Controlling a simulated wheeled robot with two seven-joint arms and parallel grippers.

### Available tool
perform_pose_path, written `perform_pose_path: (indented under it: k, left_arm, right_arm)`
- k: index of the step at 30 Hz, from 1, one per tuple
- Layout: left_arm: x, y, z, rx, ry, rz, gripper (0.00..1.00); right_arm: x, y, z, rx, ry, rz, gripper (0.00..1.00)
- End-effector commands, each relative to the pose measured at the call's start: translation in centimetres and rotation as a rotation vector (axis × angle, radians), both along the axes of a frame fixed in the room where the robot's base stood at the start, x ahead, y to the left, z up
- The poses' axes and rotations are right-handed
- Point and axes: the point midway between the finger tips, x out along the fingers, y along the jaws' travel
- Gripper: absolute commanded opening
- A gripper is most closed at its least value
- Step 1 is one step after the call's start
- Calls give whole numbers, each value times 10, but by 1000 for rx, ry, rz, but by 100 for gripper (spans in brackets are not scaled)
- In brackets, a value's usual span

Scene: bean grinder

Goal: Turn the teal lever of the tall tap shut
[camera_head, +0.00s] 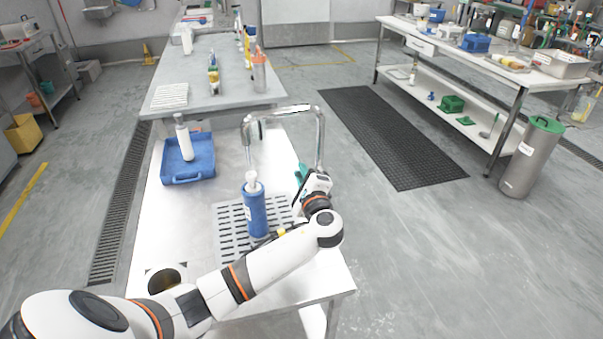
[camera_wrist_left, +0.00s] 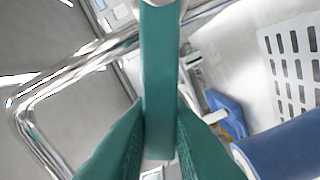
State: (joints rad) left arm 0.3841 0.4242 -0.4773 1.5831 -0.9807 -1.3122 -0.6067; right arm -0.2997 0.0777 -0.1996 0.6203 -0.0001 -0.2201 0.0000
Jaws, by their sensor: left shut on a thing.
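The tall tap (camera_head: 320,140) is a chrome pipe that rises at the right edge of the steel counter and arches over to the left. Its pipe also crosses the left of the left wrist view (camera_wrist_left: 75,70). The teal lever (camera_wrist_left: 159,75) stands as a flat upright bar in the middle of that view. My left gripper (camera_wrist_left: 159,130) has its two teal fingers shut on the lever, one on each side. In the head view the left gripper (camera_head: 304,180) is at the tap's base, and my wrist hides much of the lever. My right gripper is not in view.
A blue bottle (camera_head: 256,214) with a white top stands on the slotted drain grate (camera_head: 228,238), close left of my left wrist. A blue tray (camera_head: 178,174) with a white bottle (camera_head: 184,140) is farther left. Floor right of the counter is free, with a black mat (camera_head: 390,135).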

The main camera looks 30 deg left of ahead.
Motion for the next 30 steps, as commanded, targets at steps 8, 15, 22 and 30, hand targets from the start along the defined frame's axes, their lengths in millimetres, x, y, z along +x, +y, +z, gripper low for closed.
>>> perform_pose_path:
  k: [8,15,22,30]
  left_arm:
    - [4,-4,16,110,132,0,0]
    - [12,-11,28,254,302,-1,0]
    - [21,-19,36,397,469,-1,0]
    - [32,-28,40,555,653,-1,0]
  right_arm:
    - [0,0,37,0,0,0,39]
    - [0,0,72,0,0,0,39]
    - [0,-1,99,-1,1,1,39]
    - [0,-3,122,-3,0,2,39]
